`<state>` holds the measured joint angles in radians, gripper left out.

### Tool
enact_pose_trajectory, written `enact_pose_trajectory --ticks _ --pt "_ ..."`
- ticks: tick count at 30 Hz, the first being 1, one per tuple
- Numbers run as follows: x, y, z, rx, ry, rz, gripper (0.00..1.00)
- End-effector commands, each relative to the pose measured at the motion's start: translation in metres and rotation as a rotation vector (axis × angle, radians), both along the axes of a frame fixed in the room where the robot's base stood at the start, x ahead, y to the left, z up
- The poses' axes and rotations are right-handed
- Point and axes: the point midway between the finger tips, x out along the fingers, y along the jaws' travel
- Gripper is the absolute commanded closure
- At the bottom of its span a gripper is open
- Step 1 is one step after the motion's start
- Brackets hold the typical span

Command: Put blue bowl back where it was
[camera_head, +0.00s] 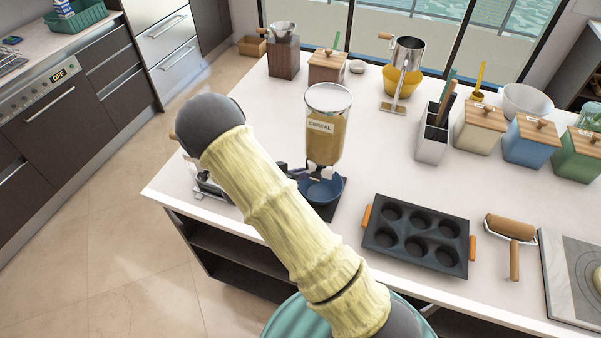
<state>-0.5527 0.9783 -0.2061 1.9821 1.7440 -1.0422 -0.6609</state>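The blue bowl (324,189) sits upright on the dark base (327,211) of the cereal dispenser (325,128), below its spout. My arm crosses the view in front and hides part of the area left of the bowl. Dark parts that look like my gripper (298,172) show past the arm's edge, at the bowl's left rim. The rest of the gripper is hidden, so I cannot tell whether its fingers are closed on the rim.
A dark muffin tin (418,236) with orange handles lies right of the bowl, then a rolling pin (511,229). Lidded canisters (530,140), a utensil holder (433,135) and a white bowl (527,102) stand at the back right. The middle counter (385,160) is clear.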

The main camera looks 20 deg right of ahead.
Motion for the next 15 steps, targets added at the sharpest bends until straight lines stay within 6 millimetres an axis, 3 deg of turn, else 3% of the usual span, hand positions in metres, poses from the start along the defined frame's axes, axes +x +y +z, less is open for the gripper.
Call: enact_pose_trajectory --ticks 11,15 --pt "0.000 0.001 0.002 0.000 0.000 0.002 0.76" --pt "-0.003 0.010 0.005 0.002 -0.001 0.006 0.76"
